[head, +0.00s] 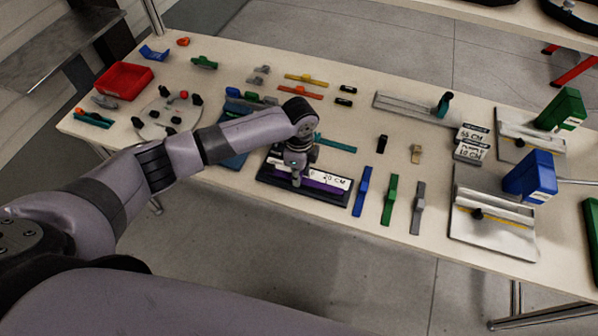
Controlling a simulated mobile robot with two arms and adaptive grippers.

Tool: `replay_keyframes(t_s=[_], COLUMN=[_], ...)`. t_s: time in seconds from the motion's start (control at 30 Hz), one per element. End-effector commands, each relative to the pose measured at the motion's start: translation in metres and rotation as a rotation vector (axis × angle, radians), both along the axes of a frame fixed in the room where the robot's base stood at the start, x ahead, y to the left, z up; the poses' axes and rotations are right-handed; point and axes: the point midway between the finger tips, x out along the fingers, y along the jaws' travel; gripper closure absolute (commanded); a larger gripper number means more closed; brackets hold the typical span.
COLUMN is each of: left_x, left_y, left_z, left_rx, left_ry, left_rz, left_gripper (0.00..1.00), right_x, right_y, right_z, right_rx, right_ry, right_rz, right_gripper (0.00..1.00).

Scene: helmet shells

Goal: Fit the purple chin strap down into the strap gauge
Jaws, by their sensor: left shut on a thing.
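The strap gauge (334,201) is a dark, shallow tray with a white label reading "20 CM", near the table's front edge in the middle of the head view. The purple chin strap (322,188) shows as a thin strip along the front side of the label, within the gauge's outline. I cannot tell whether it is seated or just above. My left gripper (297,182) points down over the gauge's left half and is shut on the strap. The gripper and wrist hide the strap's left part. My right gripper is not in view.
Blue (362,192), green (389,200) and grey (418,209) straps lie right of the gauge. A teal strap (335,143) lies just behind it. A red bin (124,80) stands at the far left. Blue (531,177) and green (562,109) upright blocks stand at the right.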

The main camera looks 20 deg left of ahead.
Motion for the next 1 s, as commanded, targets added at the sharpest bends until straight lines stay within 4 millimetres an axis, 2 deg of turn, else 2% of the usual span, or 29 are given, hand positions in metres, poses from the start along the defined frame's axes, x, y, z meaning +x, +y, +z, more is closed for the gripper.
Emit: replay_keyframes(t_s=[0.57, 0.6, 0.9, 1.0], left_x=[0.000, 0.000, 0.000, 0.000], left_y=[0.000, 0.000, 0.000, 0.000], left_z=[-0.015, -0.014, -0.014, -0.014], left_rx=[0.000, 0.000, 0.000, 0.000], left_ry=[0.000, -0.001, 0.000, 0.000], left_rz=[0.000, 0.000, 0.000, 0.000], left_gripper=[1.00, 0.74, 0.54, 0.52], right_x=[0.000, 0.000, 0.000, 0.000], right_y=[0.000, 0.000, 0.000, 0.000], right_z=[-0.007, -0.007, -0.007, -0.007], right_rx=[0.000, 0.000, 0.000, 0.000], right_ry=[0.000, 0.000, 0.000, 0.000], right_rz=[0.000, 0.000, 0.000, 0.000], right_gripper=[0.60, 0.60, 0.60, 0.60])
